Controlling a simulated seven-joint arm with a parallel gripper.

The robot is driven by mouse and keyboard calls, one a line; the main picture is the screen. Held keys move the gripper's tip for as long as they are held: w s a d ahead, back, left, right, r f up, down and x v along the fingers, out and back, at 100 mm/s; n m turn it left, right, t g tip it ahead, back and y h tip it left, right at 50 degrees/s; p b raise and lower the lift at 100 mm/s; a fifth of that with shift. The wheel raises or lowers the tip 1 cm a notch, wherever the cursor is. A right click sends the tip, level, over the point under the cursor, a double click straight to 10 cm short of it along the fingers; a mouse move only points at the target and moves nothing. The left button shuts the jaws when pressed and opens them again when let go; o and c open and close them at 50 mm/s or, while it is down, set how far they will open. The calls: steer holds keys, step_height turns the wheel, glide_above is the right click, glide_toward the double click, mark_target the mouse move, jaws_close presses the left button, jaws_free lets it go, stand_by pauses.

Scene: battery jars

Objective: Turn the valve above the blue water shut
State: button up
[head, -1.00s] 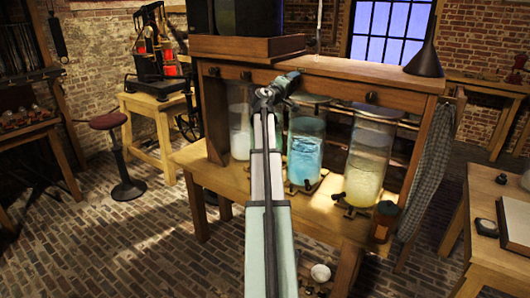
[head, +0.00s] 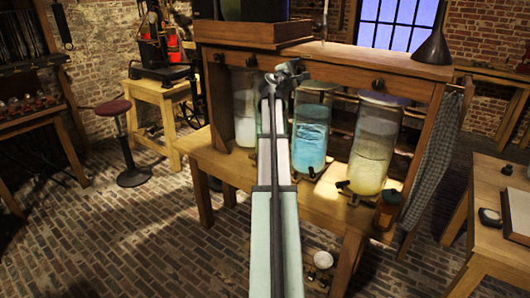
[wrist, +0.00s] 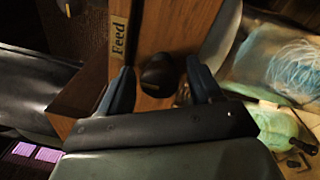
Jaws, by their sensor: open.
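The jar of blue water (head: 309,138) stands in the wooden cabinet, between a jar of pale liquid and one of yellowish liquid. My gripper (head: 292,72) is at the cabinet's front board, above and slightly left of the blue jar, and hides that stretch of board. In the wrist view a dark round valve knob (wrist: 157,74) sits on the wood beside a "Feed" label (wrist: 118,38). My gripper (wrist: 162,88) is open, with one fingertip on each side of this knob; I cannot tell whether they touch it. The blue water also shows at the wrist view's right (wrist: 300,66).
Other dark knobs sit on the board, one above the yellowish jar (head: 377,84). That jar (head: 371,160) stands right of the blue one, the pale jar (head: 245,115) left. A black funnel (head: 433,45) stands on the cabinet top. A cloth (head: 436,140) hangs at its right side.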

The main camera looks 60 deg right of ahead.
steer(key=n, duration=0.3)
steer(key=shift+w+d+f+n, duration=0.1)
steer(key=shift+d+n, duration=0.05)
steer(key=shift+n, duration=0.25)
steer(key=n, duration=0.3)
steer(key=shift+n+y, duration=0.3)
steer(key=shift+n, duration=0.1)
steer(key=s+a, duration=0.2)
steer(key=a, duration=1.2)
steer(key=a+f+m+y, duration=0.4)
steer(key=f+m, duration=0.6)
steer(key=f, duration=0.2)
steer(key=w+a+f+m+y, duration=0.1)
steer(key=a+f+m+y, duration=0.3)
steer(key=f+m, duration=0.6)
steer(key=shift+w+f+t+y, duration=0.3)
steer(key=shift+f+y, duration=0.2)
steer(key=shift+f, duration=1.05)
